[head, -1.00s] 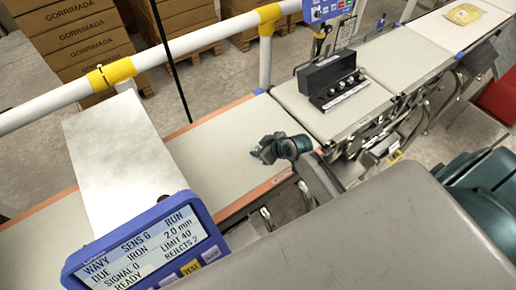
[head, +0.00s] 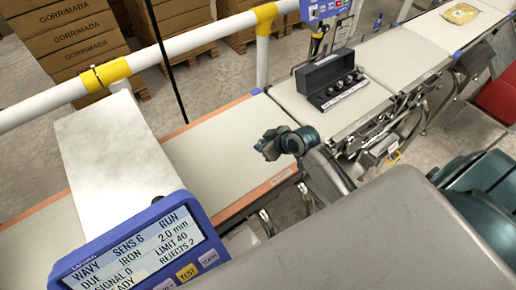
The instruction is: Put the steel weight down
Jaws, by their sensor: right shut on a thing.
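My right gripper (head: 264,147) is small in the picture, above the belt with orange edges (head: 215,150). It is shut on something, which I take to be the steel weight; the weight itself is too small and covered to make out. A dark weight case (head: 318,77) stands open on the belt section behind and to the right, with several small knobbed weights (head: 340,88) in a row at its front. The gripper is apart from the case. My left gripper is not in view.
A blue-framed display (head: 135,250) and a pale metal housing (head: 115,155) stand at the left. A white rail (head: 180,50) with yellow joints runs behind the belt. A yellowish packet (head: 460,13) lies on the far belt. The belt around my gripper is clear.

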